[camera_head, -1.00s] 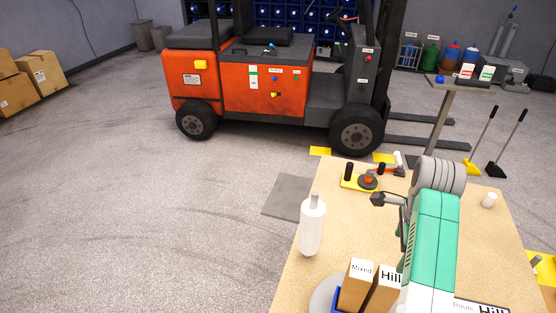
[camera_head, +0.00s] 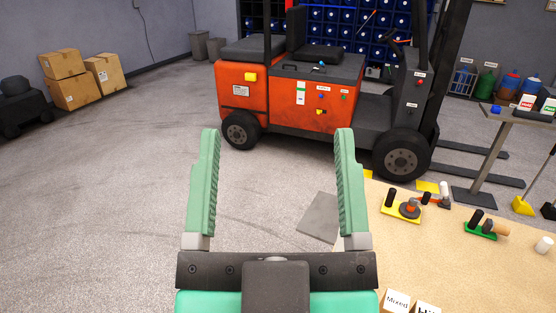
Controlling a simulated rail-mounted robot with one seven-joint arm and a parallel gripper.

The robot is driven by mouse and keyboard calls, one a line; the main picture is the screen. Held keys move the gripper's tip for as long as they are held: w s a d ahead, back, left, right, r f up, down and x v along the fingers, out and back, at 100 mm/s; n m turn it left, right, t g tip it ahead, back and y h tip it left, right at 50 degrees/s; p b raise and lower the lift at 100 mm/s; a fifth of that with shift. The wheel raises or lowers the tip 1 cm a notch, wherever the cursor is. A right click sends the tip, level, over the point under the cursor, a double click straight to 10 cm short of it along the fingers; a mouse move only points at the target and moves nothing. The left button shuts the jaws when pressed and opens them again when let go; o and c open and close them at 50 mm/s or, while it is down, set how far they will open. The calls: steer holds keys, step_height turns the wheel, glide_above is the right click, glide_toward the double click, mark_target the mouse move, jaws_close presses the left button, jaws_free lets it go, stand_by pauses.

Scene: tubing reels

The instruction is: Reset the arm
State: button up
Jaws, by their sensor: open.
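My gripper (camera_head: 276,150) is at the bottom centre of the head view, with two green ribbed fingers pointing away from the camera. The fingers are wide apart and nothing is between them. Only floor and part of the forklift show through and beyond the gap. The gripper appears left of the wooden table (camera_head: 470,262) in the picture. How high it is above the floor cannot be told.
An orange forklift (camera_head: 290,95) stands beyond. The table bears a yellow-based tool (camera_head: 402,208), a green-based tool (camera_head: 480,230), a white cylinder (camera_head: 543,246) and a box labelled Mixed (camera_head: 397,301). Cardboard boxes (camera_head: 75,92) stand far left.

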step_height(320, 180, up, 16)
steer(key=p, duration=1.6)
step_height(320, 180, down, 38)
steer(key=b, duration=3.7)
steer(key=shift+d+r, duration=0.15)
steer(key=shift+r, duration=0.1)
